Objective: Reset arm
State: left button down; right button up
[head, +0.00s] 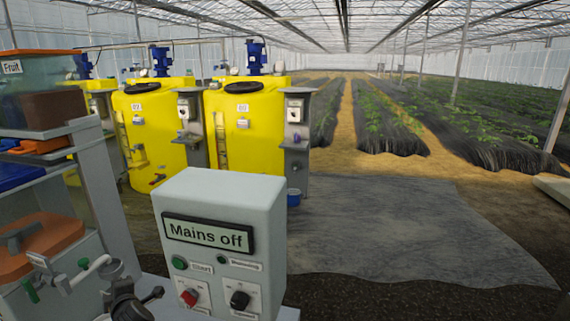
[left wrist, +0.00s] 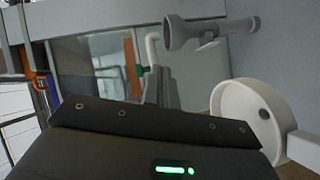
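Neither of my arms shows clearly in the head view. In the left wrist view, the dark housing of my left gripper (left wrist: 150,140), with a row of screws and a lit green bar, fills the lower part. Its fingertips cannot be made out, so I cannot tell whether it is open or shut. My right gripper is in neither view. A grey control box (head: 220,232) reading "Mains off" stands in the lower middle of the head view, with a green button, a red knob and a black knob.
A shelf unit (head: 100,170) with bins stands at left, with a green-handled pipe (head: 85,273) low in front. Yellow tanks (head: 245,125) stand behind. In the left wrist view, a white round cup (left wrist: 245,110) and a grey funnel-shaped fitting (left wrist: 190,33) are close.

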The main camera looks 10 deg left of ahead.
pick_arm(q)
jog(key=s+d+f+m+h, duration=0.45)
jog(key=s+d+m, duration=0.25)
jog(key=d+m, duration=0.2)
jog(key=s+d+f+m+h, duration=0.4)
jog(key=s+d+m+h, duration=0.1)
jog(key=s+d+m, duration=0.25)
jog(key=s+d+f+m+g+h, duration=0.1)
jog(key=s+d+f+m+g, duration=0.15)
jog(key=s+d+m, duration=0.55)
jog(key=s+d+f+m+g+h, duration=0.2)
jog(key=s+d+g, duration=0.2)
jog(key=s, duration=0.8)
notch_tip(320, 180, down, 24)
jog(key=s+a+f+g, duration=0.2)
jog(key=s+a+f, duration=0.1)
jog(key=s+f, duration=1.4)
jog(key=shift+y, duration=0.35)
jog(key=shift+s+m, duration=0.2)
jog(key=shift+m, duration=0.05)
